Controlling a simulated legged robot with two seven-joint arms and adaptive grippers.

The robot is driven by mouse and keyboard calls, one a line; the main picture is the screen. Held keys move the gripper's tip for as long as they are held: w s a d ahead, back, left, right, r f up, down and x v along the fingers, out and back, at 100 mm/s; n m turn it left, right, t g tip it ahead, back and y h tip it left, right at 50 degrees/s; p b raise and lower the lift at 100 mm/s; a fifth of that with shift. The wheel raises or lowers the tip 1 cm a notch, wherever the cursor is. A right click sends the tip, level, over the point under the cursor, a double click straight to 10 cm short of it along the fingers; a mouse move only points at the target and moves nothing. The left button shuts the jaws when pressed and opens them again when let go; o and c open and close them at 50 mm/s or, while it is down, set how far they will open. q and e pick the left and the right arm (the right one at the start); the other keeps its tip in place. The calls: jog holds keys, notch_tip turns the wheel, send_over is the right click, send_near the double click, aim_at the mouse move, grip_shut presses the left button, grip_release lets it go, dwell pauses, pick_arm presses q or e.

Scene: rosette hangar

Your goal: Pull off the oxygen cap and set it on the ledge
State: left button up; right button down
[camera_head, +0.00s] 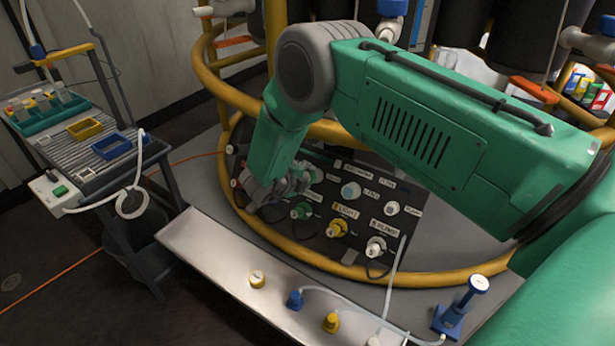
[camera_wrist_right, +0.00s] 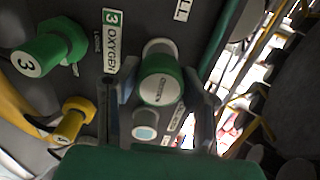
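The green oxygen cap (camera_wrist_right: 162,82) sits on a pale round fitting beside the "3 OXYGEN" label in the right wrist view. My right gripper (camera_wrist_right: 160,100) has one finger on each side of this cap, very close to it; whether they press on it is unclear. In the head view my right gripper (camera_head: 280,188) is at the upper left of the dark panel (camera_head: 330,245) and hides the cap. The pale ledge (camera_head: 205,240) runs in front of the panel. My left gripper is not in view.
A yellow rail (camera_head: 300,256) curves around the panel. A cart (camera_head: 90,150) with trays stands at left. The ledge's left end is bare.

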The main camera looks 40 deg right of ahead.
aim_at(305, 177)
jog(key=shift+a+r, duration=0.1)
jog(key=shift+a, duration=0.05)
jog(key=shift+s+a+r+p, duration=0.1)
jog(key=shift+a+r+p, duration=0.15)
jog(key=shift+p, duration=0.1)
jog(key=shift+p+v, duration=1.4)
jog(key=shift+v, duration=1.15)
